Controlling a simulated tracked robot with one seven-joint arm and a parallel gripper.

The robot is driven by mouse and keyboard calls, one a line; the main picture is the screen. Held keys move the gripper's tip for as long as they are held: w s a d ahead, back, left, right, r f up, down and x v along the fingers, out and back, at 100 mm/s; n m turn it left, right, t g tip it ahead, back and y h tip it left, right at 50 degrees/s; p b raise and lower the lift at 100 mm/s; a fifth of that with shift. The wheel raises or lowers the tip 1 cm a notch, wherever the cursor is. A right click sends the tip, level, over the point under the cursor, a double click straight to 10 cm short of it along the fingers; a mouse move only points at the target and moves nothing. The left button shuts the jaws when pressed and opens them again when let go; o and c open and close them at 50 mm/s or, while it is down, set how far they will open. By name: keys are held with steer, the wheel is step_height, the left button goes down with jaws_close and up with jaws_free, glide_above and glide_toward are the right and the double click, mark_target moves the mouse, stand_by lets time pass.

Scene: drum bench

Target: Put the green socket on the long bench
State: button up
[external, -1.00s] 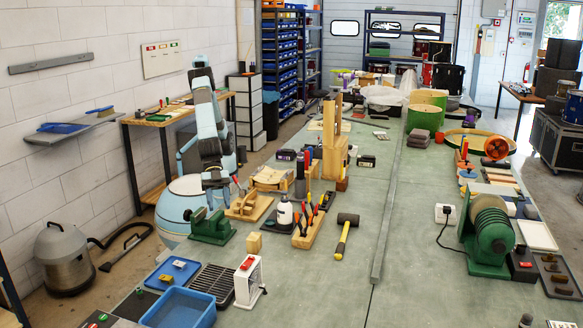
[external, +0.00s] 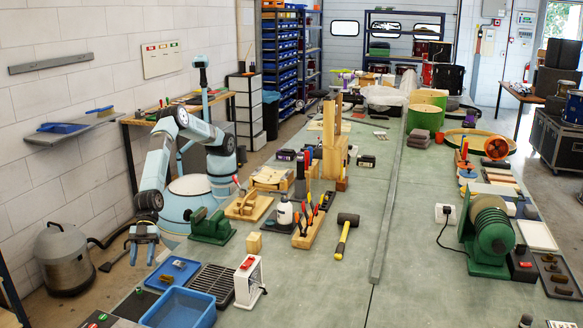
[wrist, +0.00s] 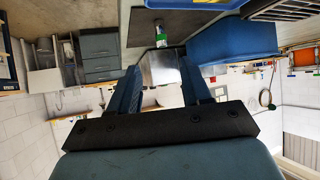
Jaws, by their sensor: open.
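In the wrist view a small green and white piece (wrist: 160,36) stands on a dark mat, beyond my fingertips. My gripper (external: 143,260) is open and empty. It points down at the left edge of the long bench (external: 325,290), left of the blue tray. Its two blue fingers (wrist: 160,88) show apart in the wrist view.
A blue bin (external: 180,309), a shallow blue tray (external: 172,272), a black rack (external: 213,283) and a white framed block (external: 249,281) crowd the near left bench. A green vise (external: 211,228) stands behind them. The bench's near middle is clear.

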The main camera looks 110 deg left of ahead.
mark_target(140, 293)
steer(key=x, duration=0.3)
steer(key=shift+w+d+f, duration=0.15)
steer(key=shift+d+f, duration=0.05)
steer(key=shift+d, duration=0.1)
steer(key=shift+x, duration=2.75)
steer(key=shift+w+a+f, duration=0.1)
steer(key=shift+w, duration=0.05)
steer(key=shift+c, duration=0.2)
jaws_close()
